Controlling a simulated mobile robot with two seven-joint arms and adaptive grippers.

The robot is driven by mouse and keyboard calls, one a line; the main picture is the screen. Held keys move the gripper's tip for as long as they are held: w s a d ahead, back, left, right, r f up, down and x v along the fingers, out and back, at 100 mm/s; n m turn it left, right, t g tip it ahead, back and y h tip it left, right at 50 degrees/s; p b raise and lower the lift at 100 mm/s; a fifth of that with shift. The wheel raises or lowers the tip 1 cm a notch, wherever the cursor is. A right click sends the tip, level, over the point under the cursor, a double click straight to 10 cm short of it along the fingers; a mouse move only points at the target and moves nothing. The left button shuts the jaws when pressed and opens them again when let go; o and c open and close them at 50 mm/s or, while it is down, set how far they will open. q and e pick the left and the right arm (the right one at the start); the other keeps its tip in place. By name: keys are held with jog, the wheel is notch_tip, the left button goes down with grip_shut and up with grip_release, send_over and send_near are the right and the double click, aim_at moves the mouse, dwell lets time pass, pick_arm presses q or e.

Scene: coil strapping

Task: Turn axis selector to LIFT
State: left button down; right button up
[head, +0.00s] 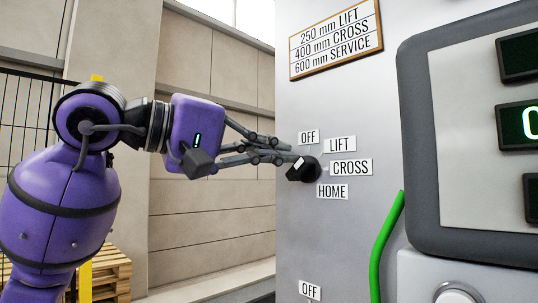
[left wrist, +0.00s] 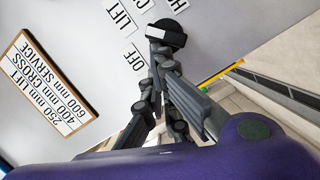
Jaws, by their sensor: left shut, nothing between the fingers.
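The axis selector (head: 303,170) is a black knob with a white mark on the grey panel. Labels OFF (head: 309,137), LIFT (head: 340,144), CROSS (head: 350,167) and HOME (head: 332,191) stand around its upper, right and lower sides. I cannot tell surely which label it points to. My left gripper (head: 287,154) is shut and empty, its fingertips at the knob's upper left. In the left wrist view the fingertips (left wrist: 159,50) lie right by the knob (left wrist: 172,40) and partly overlap it; whether they touch is unclear. My right gripper is not in view.
A framed sign (head: 336,40) hangs above the selector. A green cable (head: 386,245) runs down the panel beside a grey display housing (head: 415,150) at right. Another OFF label (head: 310,290) is below. A wooden pallet stack (head: 110,275) stands at lower left.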

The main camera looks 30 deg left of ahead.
pick_arm(q)
jog(key=shift+s+d+r+m, duration=0.15)
jog(key=shift+r+m, duration=0.25)
jog(key=shift+m, duration=0.3)
jog(key=shift+s+d+r+p, duration=0.1)
jog(key=shift+d+r+p, duration=0.05)
jog(key=shift+d+p, duration=0.3)
jog(key=shift+d, duration=0.15)
jog(key=shift+r, duration=0.1)
